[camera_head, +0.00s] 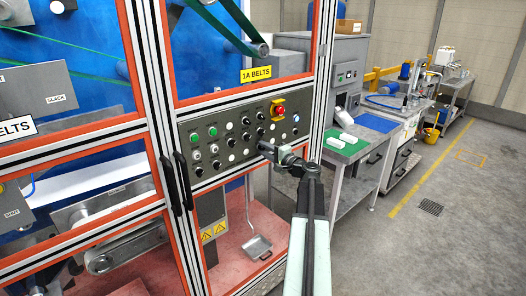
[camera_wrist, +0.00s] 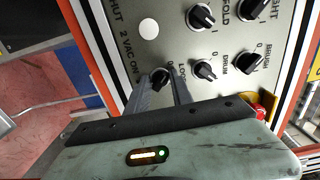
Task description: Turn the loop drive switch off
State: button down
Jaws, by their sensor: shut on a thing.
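The grey control panel (camera_head: 232,118) carries several black rotary switches, buttons and lamps. In the wrist view the loop switch (camera_wrist: 160,75) is a small black knob with "LOOP" printed beside it, partly cut off by my fingers. My gripper (camera_head: 264,149) reaches the panel's lower right part from the front. In the wrist view my gripper (camera_wrist: 161,84) has its two fingers on either side of the loop knob and is shut on it. I cannot tell which way the knob's pointer faces.
The drum switch (camera_wrist: 205,70) and brush switch (camera_wrist: 247,62) sit close beside my fingers. A red emergency stop button (camera_head: 278,108) is on the panel's upper right. Black door handles (camera_head: 177,183) stand out at the left. A table with a green mat (camera_head: 345,148) stands at the right.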

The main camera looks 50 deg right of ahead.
dwell(0.3)
jog(key=c, duration=1.3)
grip_release()
jog(key=shift+o, duration=0.2)
jog(key=shift+s, duration=0.15)
jog(key=s, duration=0.7)
jog(key=shift+s+a, duration=0.25)
jog(key=shift+s, duration=0.05)
jog(key=shift+s+f, duration=0.1)
